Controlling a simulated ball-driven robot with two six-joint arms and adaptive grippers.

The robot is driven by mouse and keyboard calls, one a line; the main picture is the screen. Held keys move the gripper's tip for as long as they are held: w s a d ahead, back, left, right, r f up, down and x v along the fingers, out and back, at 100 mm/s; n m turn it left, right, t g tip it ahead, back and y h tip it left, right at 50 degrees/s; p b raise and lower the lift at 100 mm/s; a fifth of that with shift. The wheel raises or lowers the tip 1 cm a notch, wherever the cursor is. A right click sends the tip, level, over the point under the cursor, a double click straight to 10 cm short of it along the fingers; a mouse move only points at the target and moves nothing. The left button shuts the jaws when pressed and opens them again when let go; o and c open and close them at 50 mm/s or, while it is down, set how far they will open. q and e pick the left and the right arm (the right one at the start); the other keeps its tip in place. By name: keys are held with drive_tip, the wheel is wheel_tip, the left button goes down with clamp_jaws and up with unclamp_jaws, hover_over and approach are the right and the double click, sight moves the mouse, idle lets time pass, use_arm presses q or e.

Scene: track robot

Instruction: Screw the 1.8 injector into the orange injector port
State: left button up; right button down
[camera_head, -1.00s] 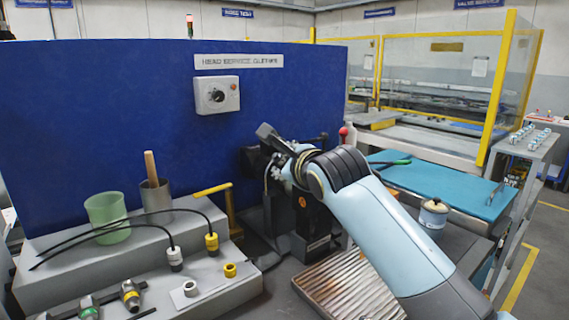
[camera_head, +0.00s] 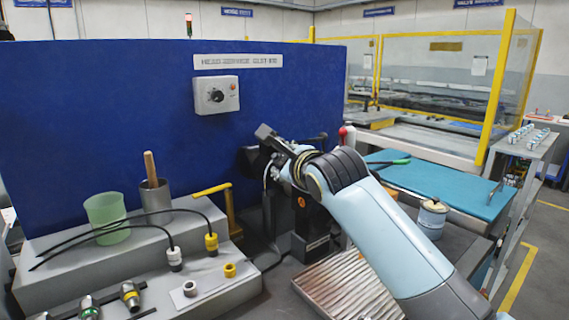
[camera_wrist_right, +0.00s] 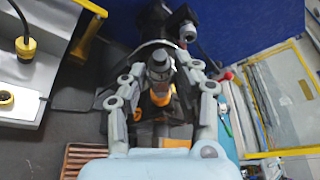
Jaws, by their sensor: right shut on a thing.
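My right gripper (camera_wrist_right: 160,76) is shut on a grey metal injector (camera_wrist_right: 157,64), held between its two fingers in the right wrist view. An orange ring (camera_wrist_right: 159,97), which looks like the orange injector port, shows just below the injector on the black fixture. I cannot tell how deep the injector sits or whether it touches the ring. No size marking is readable. In the head view my right gripper is mostly hidden by its own wrist, at the black fixture (camera_head: 281,215). My left gripper is not in view.
Two more injectors (camera_head: 130,296) lie on the grey step at lower left, near white and yellow rings (camera_head: 230,270). Two cabled connectors (camera_head: 211,243), a green cup (camera_head: 108,215) and a metal cup (camera_head: 156,202) stand behind. A blue panel (camera_head: 120,110) closes off the back.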

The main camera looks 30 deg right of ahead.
drive_tip(key=shift+w+d+f+b, duration=0.1)
drive_tip(key=shift+d+f+b, duration=0.4)
drive_tip(key=shift+d+f, duration=0.3)
idle(0.8)
drive_tip(key=c, duration=0.9)
unclamp_jaws()
drive_tip(key=v, duration=1.2)
drive_tip(key=shift+c, duration=0.2)
